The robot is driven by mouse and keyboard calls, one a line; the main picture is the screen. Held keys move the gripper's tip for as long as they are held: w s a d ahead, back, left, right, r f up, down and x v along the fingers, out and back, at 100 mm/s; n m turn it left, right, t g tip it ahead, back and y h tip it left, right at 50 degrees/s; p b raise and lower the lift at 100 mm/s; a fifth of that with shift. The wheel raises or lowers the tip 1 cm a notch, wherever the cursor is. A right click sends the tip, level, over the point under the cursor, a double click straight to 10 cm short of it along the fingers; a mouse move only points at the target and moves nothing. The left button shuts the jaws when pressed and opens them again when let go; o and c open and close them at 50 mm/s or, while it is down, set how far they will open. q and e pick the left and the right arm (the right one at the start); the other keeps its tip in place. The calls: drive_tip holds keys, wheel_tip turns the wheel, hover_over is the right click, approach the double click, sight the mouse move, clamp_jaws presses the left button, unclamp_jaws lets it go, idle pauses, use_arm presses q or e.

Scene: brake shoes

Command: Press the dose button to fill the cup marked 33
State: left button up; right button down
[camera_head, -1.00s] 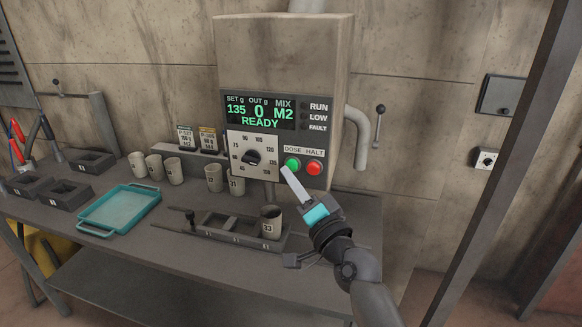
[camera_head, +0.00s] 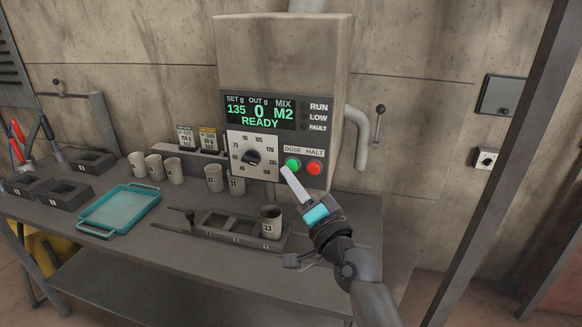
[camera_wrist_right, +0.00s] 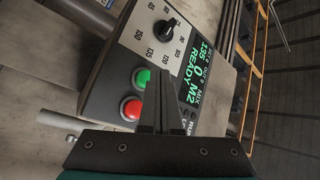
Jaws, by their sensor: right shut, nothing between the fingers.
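The green dose button (camera_head: 292,164) sits on the dispenser panel, left of the red halt button (camera_head: 314,168). In the right wrist view the green button (camera_wrist_right: 142,79) and red button (camera_wrist_right: 131,108) lie left of the fingers. My right gripper (camera_head: 285,170) is shut and empty, its tips just below the green button in the head view; I cannot tell whether they touch. It also shows in the wrist view (camera_wrist_right: 158,75). The cup marked 33 (camera_head: 271,226) stands upright at the right end of the dark rail holder (camera_head: 215,236). My left gripper is out of view.
The dispenser display (camera_head: 259,111) reads set 135, out 0, M2, READY. A dial (camera_head: 252,157) is left of the buttons. Several cups, a teal tray (camera_head: 86,230) and dark boxes (camera_head: 91,160) stand on the bench. A pipe (camera_head: 361,124) bends out at the machine's right.

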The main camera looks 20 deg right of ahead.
drive_tip(key=shift+w+d, duration=0.15)
drive_tip(key=shift+w, duration=0.05)
drive_tip(key=shift+w+d, duration=0.1)
drive_tip(key=shift+w, duration=0.1)
drive_tip(key=shift+w+d, duration=0.25)
drive_tip(key=shift+w, duration=0.1)
idle(0.9)
drive_tip(key=shift+s, duration=0.1)
drive_tip(key=shift+s+a, duration=0.5)
drive_tip(key=shift+s, duration=0.15)
drive_tip(key=shift+s+p, duration=0.1)
drive_tip(key=shift+p, duration=0.25)
drive_tip(key=s+a+p, duration=0.1)
drive_tip(key=s, duration=0.1)
drive_tip(key=s+a, duration=0.1)
drive_tip(key=s, duration=0.1)
drive_tip(key=shift+a+p, duration=0.4)
